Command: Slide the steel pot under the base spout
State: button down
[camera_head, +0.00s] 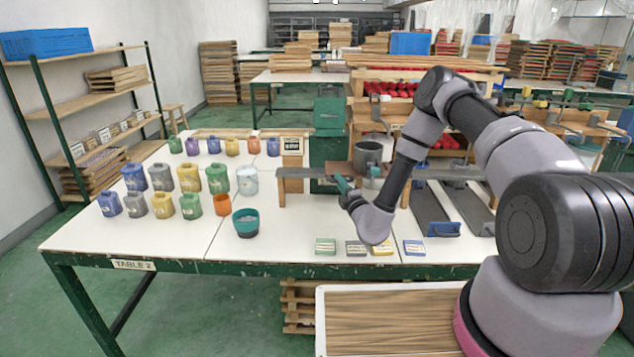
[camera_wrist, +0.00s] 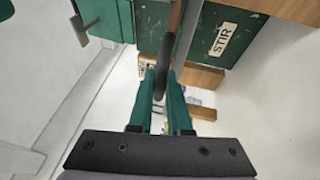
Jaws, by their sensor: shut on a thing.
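The steel pot (camera_head: 372,182) appears as a small silvery shape just right of my gripper, partly hidden by my arm. A larger grey vessel (camera_head: 367,154), which may be the base container, stands above it at the wooden stand. Its spout cannot be made out. My gripper (camera_head: 343,186) is at the stand's front, low over the white table. In the wrist view my gripper (camera_wrist: 160,105) has teal fingers closed on a dark, narrow bar (camera_wrist: 163,85), which looks like the pot's handle. The pot's body is not clear there.
A green box labelled STIR (camera_wrist: 205,35) is close by in the wrist view. Paint jugs (camera_head: 217,179) and a teal bucket (camera_head: 246,224) are left. Small labelled blocks (camera_head: 355,247) lie at the front edge.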

jog(key=d, duration=0.6)
jog(key=shift+s+d, duration=0.2)
jog(key=c, duration=0.9)
grip_release()
jog(key=shift+o, duration=0.2)
jog(key=v, duration=1)
jog(key=shift+s+f, duration=0.15)
jog(key=shift+s, duration=0.2)
jog(key=shift+d, duration=0.15)
